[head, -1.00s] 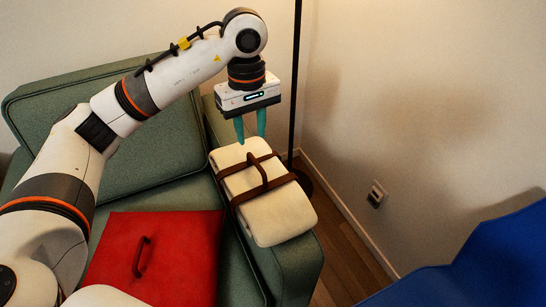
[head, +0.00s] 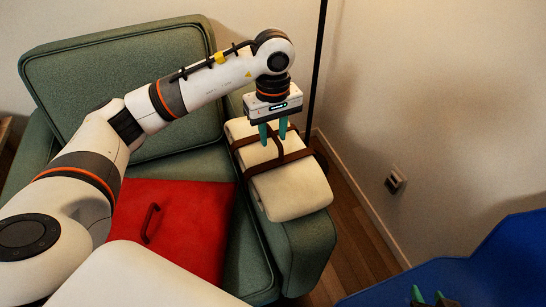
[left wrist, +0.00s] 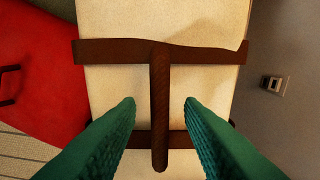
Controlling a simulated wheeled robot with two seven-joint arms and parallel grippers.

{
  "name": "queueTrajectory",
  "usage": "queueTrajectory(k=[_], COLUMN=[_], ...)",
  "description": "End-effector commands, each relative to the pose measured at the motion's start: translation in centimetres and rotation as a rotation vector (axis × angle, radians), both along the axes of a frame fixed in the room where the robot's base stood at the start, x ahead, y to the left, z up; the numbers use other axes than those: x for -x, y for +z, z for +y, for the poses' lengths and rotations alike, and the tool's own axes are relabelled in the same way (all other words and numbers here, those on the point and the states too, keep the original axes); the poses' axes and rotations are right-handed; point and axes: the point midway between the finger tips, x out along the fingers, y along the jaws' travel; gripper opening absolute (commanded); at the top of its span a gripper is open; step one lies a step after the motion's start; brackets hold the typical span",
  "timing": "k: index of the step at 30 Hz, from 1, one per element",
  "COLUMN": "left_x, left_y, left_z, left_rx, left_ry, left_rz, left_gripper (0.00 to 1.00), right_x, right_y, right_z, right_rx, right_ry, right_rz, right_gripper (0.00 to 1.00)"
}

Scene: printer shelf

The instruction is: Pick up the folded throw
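The folded throw (head: 290,190) is a cream bundle with brown straps, lying on the right arm of the green armchair. Its brown carrying handle (left wrist: 160,105) runs along the top; it also shows in the head view (head: 278,143). My left gripper (head: 273,141) points down right over the throw. In the left wrist view its two teal fingers (left wrist: 160,101) stand one on each side of the handle, open, with gaps on both sides. My right gripper (head: 430,295) shows only its teal tips at the bottom right, apart from each other, far from the throw.
A red cushion-like square with a handle (head: 190,215) lies on the armchair seat (head: 245,255). A thin dark pole (head: 319,70) stands behind the throw, near the wall with a socket (head: 395,182). A blue surface (head: 490,260) fills the lower right corner.

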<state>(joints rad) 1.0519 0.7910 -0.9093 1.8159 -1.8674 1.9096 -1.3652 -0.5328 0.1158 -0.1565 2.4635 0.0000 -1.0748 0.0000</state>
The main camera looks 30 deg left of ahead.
Motion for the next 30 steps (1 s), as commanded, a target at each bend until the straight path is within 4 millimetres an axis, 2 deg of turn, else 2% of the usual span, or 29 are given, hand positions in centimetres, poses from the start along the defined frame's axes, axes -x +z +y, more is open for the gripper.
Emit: queueTrajectory(k=[3,11,17,30], left_x=[0.0,-0.01,-0.01,-0.02], left_y=[-1.02,-1.08,-1.06,-1.04], left_z=[0.01,0.0,0.0,0.0], left_rx=[-0.001,-0.001,-0.001,0.0], left_ry=[0.001,0.0,0.0,0.0], left_rz=[-0.001,-0.001,-0.001,-0.001], left_gripper=[0.34,0.33,0.0,0.0], right_x=[-0.75,-0.88,-0.87,-0.87], right_y=[0.53,0.72,0.71,0.7], right_z=[0.3,0.35,0.34,0.32], right_rx=[-0.012,-0.014,-0.014,-0.013], right_ry=[0.004,0.005,0.004,0.004], right_rz=[-0.054,-0.063,-0.062,-0.062], right_gripper=[0.36,0.36,0.36,0.36])
